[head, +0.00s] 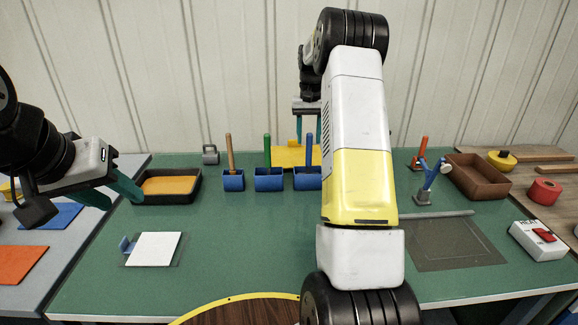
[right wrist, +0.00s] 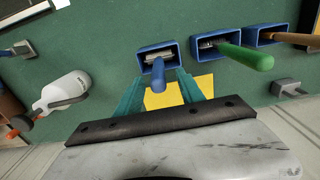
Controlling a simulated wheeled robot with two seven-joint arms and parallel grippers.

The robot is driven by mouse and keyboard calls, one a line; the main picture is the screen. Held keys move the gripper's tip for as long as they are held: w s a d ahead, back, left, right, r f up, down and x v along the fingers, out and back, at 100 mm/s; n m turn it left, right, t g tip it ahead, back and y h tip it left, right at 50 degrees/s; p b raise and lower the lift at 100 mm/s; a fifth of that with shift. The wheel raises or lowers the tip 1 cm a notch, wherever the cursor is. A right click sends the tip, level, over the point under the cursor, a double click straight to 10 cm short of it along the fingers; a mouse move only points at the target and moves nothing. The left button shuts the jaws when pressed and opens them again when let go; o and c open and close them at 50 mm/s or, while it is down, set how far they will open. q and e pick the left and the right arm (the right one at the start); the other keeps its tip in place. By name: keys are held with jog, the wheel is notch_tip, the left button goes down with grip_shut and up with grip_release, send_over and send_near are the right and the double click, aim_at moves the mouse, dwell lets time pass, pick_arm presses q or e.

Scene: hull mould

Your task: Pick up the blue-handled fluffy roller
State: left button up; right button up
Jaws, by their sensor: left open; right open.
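The blue-handled roller (right wrist: 159,78) stands in a blue holder (right wrist: 143,54), its handle sticking up toward the camera. Its pale head sits down inside the holder, so its nap is hard to make out. In the head view its blue handle (head: 309,150) rises from the rightmost of three blue holders. My right gripper (right wrist: 160,90) is open, one teal finger on each side of the handle in the picture. I cannot tell whether they touch it. It also shows in the head view (head: 309,132), behind my arm. My left gripper (head: 127,201) is open and empty near the black tray.
Green-handled (head: 267,150) and brown-handled (head: 229,153) tools stand in neighbouring blue holders. A yellow sheet (head: 288,157) lies behind. A black tray (head: 196,189) is at left, a brown tray (head: 482,181) at right. Another blue tool (head: 431,177) stands right.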

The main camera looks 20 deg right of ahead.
aim_at(308, 167)
notch_tip(308, 167, down, 7)
jog(key=shift+d+r, duration=0.1)
grip_shut()
dwell(0.3)
